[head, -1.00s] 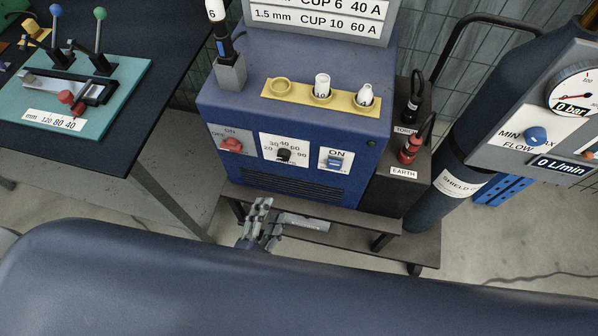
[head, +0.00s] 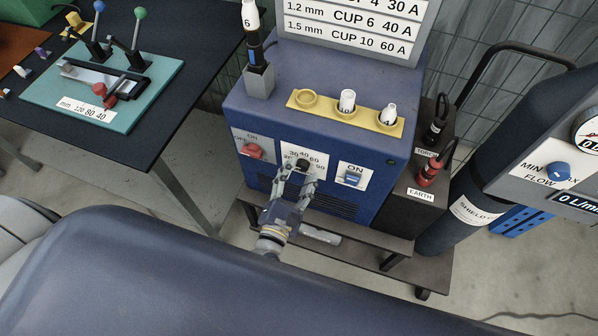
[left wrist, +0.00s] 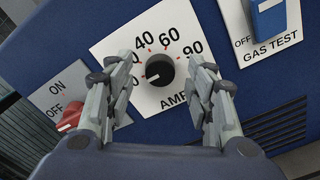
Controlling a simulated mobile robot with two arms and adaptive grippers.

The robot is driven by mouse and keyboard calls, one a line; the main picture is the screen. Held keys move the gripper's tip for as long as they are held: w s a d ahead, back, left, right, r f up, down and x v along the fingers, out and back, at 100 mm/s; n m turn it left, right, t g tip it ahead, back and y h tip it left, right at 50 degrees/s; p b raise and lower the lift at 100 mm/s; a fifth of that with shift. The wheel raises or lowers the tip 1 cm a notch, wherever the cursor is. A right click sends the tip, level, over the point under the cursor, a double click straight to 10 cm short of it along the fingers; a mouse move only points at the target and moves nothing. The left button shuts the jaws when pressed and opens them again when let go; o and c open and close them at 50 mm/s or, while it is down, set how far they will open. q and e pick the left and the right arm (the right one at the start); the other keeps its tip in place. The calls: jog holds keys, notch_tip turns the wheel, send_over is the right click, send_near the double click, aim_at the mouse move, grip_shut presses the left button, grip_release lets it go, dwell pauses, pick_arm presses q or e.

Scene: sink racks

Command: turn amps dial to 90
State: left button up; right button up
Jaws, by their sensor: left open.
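The amps dial (left wrist: 160,70) is a black round knob on a white scale plate on the front of the blue machine. In the left wrist view its white pointer mark is toward the lower left, away from the 90 at the right. The dial also shows in the head view (head: 302,165), partly behind the fingers. My left gripper (left wrist: 165,92) is open, with its fingers on either side of the dial and apart from it. In the head view the left gripper (head: 297,184) is in front of the machine's face. My right gripper is out of view.
A red on/off switch (head: 252,151) is left of the dial and a blue gas test switch (head: 353,179) is right of it. A yellow holder (head: 328,114) with cups is on the machine's top. A shielding gas cylinder (head: 470,200) stands at right.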

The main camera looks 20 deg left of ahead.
pick_arm(q)
jog(key=shift+w, duration=0.3)
jog(key=c, duration=1.1)
jog(key=shift+o, duration=0.2)
